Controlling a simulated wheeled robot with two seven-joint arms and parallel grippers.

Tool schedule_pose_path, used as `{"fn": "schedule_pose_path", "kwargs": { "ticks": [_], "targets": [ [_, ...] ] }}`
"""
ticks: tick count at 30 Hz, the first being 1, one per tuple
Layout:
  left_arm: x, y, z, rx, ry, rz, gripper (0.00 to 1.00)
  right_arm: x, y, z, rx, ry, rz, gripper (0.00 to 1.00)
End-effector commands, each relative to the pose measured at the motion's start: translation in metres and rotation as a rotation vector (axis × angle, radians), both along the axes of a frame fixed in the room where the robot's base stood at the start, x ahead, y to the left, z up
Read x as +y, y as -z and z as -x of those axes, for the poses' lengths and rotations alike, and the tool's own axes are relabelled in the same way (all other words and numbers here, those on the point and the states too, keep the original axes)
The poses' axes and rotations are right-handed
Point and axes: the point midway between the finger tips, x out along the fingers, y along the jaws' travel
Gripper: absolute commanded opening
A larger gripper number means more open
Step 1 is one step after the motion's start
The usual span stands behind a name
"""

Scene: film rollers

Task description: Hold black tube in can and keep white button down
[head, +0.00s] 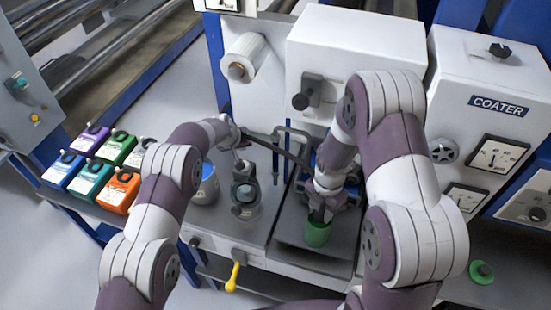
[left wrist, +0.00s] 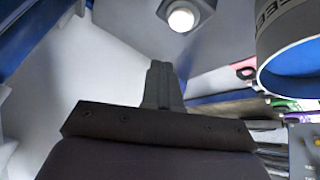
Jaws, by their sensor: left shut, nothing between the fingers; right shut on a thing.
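A black tube (head: 291,157) bends from the middle of the machine toward a green can (head: 317,232) on the dark tray. My right gripper (head: 318,207) is shut at the can's mouth, on what looks like the tube's lower end. That end is hidden by the gripper and can, so I cannot tell how deep it sits. In the left wrist view, a round white button (left wrist: 181,17) sits on a grey surface. My left gripper (left wrist: 160,70) is shut and empty, its tips pointing toward the button with a visible gap in the picture. I cannot tell whether the button is down.
A blue-banded can (head: 206,186) stands left of a dark round fitting (head: 245,195); a can rim (left wrist: 285,70) shows close in the left wrist view. Several coloured bottles (head: 88,140) stand at the left. A yellow lever (head: 233,275) hangs at the front edge.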

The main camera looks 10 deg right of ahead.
Motion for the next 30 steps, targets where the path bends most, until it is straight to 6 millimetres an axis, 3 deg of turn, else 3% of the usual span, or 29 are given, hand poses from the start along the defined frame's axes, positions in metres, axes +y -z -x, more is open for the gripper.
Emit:
{"fn": "schedule_pose_path", "kwargs": {
  "ticks": [5,15,20,27,28,30],
  "targets": [
    [0.005,-0.019,0.007,-0.001,0.0,0.001,0.0,0.0,0.0,0.0,-0.001,0.0,0.0,0.12],
    [0.028,-0.088,0.045,-0.001,0.0,0.0,0.0,0.0,0.0,0.0,-0.001,0.0,0.0,0.12],
    [0.032,-0.101,0.053,0.0,-0.001,0.0,0.0,0.0,0.0,0.0,-0.001,0.0,0.0,0.12],
    [0.033,-0.102,0.053,0.001,-0.001,0.0,0.0,0.0,0.0,0.0,-0.001,0.0,0.0,0.12],
    [0.033,-0.102,0.053,0.001,-0.001,0.0,0.0,0.0,0.0,0.0,-0.001,0.0,0.0,0.48],
    [0.033,-0.102,0.053,0.001,-0.001,0.0,0.0,0.0,0.0,0.0,-0.001,0.0,-0.001,0.68]
  ]
}}
